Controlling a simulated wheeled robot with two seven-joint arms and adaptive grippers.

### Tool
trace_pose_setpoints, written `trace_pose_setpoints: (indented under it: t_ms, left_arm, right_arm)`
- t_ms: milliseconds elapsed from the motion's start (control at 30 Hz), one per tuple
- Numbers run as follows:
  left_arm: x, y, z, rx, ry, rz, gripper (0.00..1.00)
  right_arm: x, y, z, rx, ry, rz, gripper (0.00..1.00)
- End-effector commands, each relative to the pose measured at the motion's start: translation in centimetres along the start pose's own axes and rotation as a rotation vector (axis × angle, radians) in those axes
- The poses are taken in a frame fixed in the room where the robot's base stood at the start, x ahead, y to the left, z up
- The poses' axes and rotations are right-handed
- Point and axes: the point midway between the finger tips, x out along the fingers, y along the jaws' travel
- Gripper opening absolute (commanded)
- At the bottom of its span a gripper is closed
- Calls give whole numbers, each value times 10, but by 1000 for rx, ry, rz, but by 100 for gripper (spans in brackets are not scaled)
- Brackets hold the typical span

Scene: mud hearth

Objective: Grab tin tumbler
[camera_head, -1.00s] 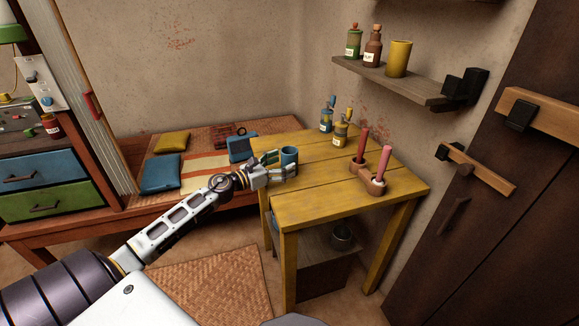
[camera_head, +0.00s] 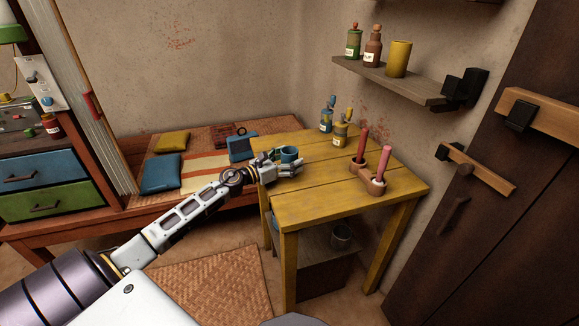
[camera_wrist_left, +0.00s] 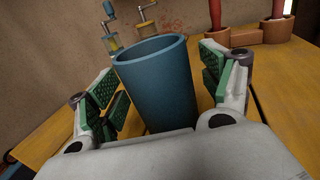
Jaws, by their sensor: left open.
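A blue tumbler (camera_head: 289,152) stands on the yellow table near its left back edge. My left gripper (camera_head: 284,166) is at the tumbler, in front of its lower part, which it hides in the head view. In the left wrist view the tumbler (camera_wrist_left: 158,85) fills the space between the two green-padded fingers of the open gripper (camera_wrist_left: 166,92). A gap shows between the tumbler and the right finger; the left finger is closer, and I cannot tell if it touches. The tumbler's base is hidden by the gripper body. My right gripper is not in view.
A wooden holder (camera_head: 367,178) with red and pink candles stands to the right on the table. Two small grinder-like bottles (camera_head: 341,134) stand at the back. The table's front middle is clear.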

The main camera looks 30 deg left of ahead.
Motion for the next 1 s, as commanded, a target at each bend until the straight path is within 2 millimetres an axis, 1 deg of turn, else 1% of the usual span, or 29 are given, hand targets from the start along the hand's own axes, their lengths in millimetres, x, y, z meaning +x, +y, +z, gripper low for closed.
trace_pose_setpoints:
  t_ms: [167, 200, 600, 1000]
  left_arm:
    - [0, 0, 0, 0, 0, 0, 80]
    - [0, 0, 0, 0, 0, 0, 77]
    - [0, 0, 0, 0, 0, 0, 26]
    - [0, 0, 4, 1, -1, 0, 26]
  right_arm:
    - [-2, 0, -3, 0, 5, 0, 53]
    - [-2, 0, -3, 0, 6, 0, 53]
    - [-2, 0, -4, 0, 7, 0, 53]
    - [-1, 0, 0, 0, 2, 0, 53]
